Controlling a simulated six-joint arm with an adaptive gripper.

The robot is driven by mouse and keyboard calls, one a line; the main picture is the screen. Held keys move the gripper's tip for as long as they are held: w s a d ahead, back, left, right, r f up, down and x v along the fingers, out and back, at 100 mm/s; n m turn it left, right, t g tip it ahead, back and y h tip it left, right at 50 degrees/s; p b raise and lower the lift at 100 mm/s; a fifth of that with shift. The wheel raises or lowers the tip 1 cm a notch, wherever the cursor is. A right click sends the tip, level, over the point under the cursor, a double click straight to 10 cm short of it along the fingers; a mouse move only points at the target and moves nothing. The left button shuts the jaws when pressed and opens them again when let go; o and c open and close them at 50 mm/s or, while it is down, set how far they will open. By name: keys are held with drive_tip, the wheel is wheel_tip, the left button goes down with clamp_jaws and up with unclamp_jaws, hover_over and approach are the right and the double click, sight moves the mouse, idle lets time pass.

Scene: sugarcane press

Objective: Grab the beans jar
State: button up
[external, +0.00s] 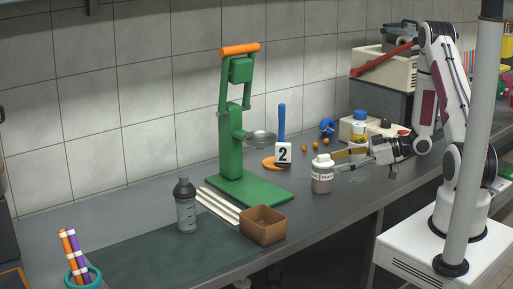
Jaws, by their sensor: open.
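The beans jar (322,178) is a small grey-brown jar with a white lid and a white label. It stands upright on the grey counter, right of the green press. My gripper (352,161) is just to the right of the jar, lying roughly level and pointing left toward it. Whether a finger touches the jar cannot be told from this view.
The green press (232,150) with its orange handle stands left of the jar. A brown box (262,226), white sticks (217,204) and a grey bottle (185,207) are nearer the left. A number 2 block (284,154) and a blue-capped bottle (359,128) stand behind. A pole (472,150) rises at right.

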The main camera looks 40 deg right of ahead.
sight(323, 161)
drive_tip(key=shift+w+a, duration=0.1)
drive_tip(key=shift+x, duration=2.5)
drive_tip(key=shift+w+r, duration=0.1)
drive_tip(key=shift+w, duration=0.05)
clamp_jaws()
